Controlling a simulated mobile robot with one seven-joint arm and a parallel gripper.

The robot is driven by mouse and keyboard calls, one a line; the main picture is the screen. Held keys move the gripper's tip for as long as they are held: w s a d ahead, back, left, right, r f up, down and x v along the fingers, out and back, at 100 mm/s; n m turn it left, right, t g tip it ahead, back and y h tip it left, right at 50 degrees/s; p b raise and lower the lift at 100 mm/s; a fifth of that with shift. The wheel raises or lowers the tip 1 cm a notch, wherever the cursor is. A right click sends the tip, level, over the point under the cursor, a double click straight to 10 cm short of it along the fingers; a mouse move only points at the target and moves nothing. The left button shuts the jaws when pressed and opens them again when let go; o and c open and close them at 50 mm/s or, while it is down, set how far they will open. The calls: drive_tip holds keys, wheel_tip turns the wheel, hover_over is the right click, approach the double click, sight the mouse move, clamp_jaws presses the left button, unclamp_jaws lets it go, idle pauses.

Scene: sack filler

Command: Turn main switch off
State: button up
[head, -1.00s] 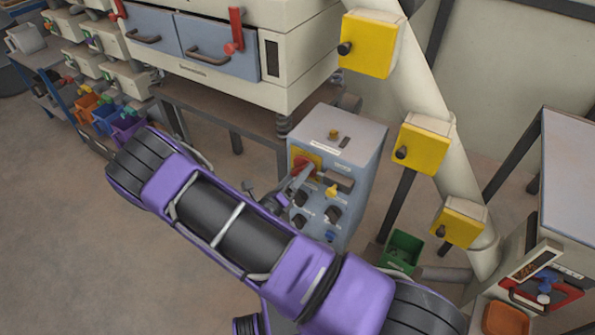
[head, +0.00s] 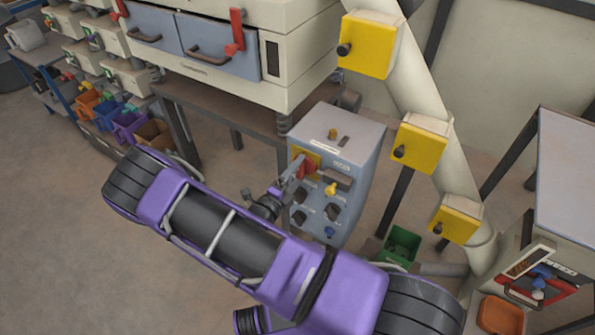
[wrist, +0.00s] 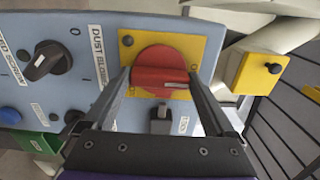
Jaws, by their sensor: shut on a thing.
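The main switch is a red rotary knob (head: 308,166) on a yellow plate, at the upper left of the grey-blue control box's front (head: 325,205). In the wrist view the red knob (wrist: 160,70) sits between my two fingers, with a white mark on its lower right. My gripper (wrist: 163,82) is shut on the knob, one finger at each side. In the head view my gripper (head: 296,172) reaches the panel from the lower left, and the fingertips partly cover the knob and plate.
A pipe with yellow boxes (head: 421,148) stands right of the control box.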

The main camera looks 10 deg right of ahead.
idle(0.6)
drive_tip(key=o, duration=1.1)
drive_tip(key=shift+c, duration=0.2)
drive_tip(key=v, duration=1.7)
drive_tip(key=shift+s+a+b, duration=0.2)
drive_tip(key=shift+b, duration=0.1)
drive_tip(key=shift+r, duration=0.1)
